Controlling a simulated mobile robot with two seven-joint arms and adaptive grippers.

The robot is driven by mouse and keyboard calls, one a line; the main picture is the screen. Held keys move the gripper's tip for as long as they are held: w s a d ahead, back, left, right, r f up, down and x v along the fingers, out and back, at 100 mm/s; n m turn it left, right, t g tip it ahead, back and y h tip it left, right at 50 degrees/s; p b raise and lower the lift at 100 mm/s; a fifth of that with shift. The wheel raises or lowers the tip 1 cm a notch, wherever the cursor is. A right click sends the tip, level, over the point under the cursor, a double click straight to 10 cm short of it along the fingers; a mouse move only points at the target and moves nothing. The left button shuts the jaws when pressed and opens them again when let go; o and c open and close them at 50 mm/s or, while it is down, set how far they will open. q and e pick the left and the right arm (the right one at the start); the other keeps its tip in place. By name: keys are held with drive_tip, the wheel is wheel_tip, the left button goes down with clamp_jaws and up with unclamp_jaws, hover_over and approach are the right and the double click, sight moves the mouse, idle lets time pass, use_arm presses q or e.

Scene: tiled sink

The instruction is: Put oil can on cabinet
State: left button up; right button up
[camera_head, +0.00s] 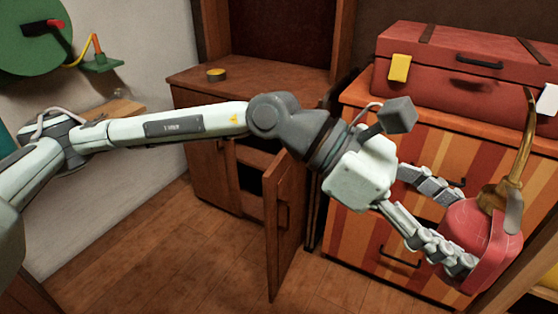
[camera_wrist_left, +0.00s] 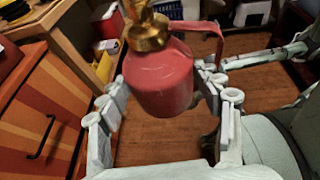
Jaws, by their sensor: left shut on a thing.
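The oil can (camera_head: 478,240) has a red body, a red handle and a long brass spout pointing up, and it is a little tilted in the head view. My left gripper (camera_head: 460,228) is shut around the can's body, one finger on each side. The left wrist view also shows the can (camera_wrist_left: 160,80) between the fingers, with its brass collar at the top. The can is held in the air in front of the striped orange chest. The brown wooden cabinet (camera_head: 290,84) stands left of it, with a door open. My right gripper is not seen.
A small yellow-rimmed tin (camera_head: 216,74) sits on the brown cabinet's top, which is otherwise mostly clear. The open cabinet door (camera_head: 286,225) juts into the room. A red suitcase (camera_head: 455,75) covers much of the striped chest (camera_head: 352,235).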

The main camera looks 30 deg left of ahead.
use_arm(q)
drive_tip(key=shift+r, duration=0.55)
